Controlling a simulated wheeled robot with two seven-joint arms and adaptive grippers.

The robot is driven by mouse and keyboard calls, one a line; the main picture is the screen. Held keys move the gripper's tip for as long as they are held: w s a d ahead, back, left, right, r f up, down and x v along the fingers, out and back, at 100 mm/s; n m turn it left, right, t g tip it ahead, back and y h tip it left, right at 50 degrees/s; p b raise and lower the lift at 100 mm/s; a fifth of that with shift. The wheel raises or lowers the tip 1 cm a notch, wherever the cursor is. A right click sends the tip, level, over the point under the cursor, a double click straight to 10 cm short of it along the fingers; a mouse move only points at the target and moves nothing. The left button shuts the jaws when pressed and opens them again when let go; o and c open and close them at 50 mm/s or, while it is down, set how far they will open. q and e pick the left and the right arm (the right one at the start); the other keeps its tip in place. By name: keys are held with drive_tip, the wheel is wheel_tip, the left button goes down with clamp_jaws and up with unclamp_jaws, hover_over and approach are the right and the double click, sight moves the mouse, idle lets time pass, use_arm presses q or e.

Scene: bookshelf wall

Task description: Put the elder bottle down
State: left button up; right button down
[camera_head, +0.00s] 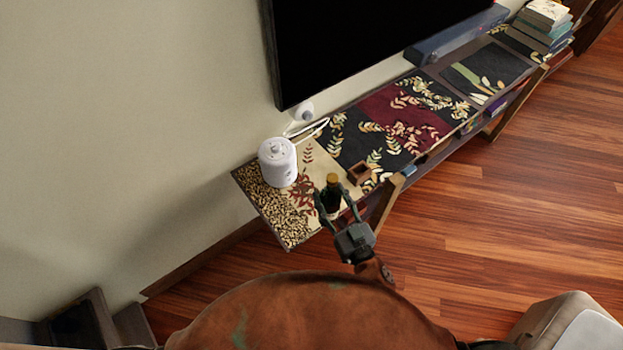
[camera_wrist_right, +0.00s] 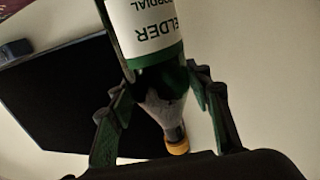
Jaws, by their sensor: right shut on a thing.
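The elder bottle (camera_head: 331,194) is dark green with a yellow-orange cap and is near the front edge of the patterned shelf top (camera_head: 262,200). In the right wrist view the bottle (camera_wrist_right: 152,35) shows a white label reading "ELDER" and "CORDIAL". My right gripper (camera_head: 338,206) has its fingers on both sides of the bottle and is shut on it. The fingers also show in the right wrist view (camera_wrist_right: 160,105). The bottle looks upright; I cannot tell whether its base touches the shelf top. My left gripper is not in view.
A white lidded canister (camera_head: 278,162) stands left of the bottle. A small brown wooden box (camera_head: 359,173) is close on the right. A large black screen (camera_head: 360,40) hangs above the shelf. Books (camera_head: 544,22) are stacked at the far right end. Some patterned surface around the bottle is bare.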

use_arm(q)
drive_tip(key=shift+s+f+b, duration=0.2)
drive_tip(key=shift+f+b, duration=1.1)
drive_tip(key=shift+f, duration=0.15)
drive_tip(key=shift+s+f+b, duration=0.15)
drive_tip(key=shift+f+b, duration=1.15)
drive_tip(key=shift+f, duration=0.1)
use_arm(e)
drive_tip(key=w+d+f, duration=0.3)
drive_tip(key=w+f, duration=1)
drive_tip(key=shift+w+d+f+y, duration=0.2)
drive_tip(key=shift+w+f+y, duration=0.1)
drive_tip(key=shift+f, duration=0.05)
drive_tip(key=shift+f, duration=0.15)
drive_tip(key=c, duration=1)
unclamp_jaws()
drive_tip(key=shift+f, duration=0.15)
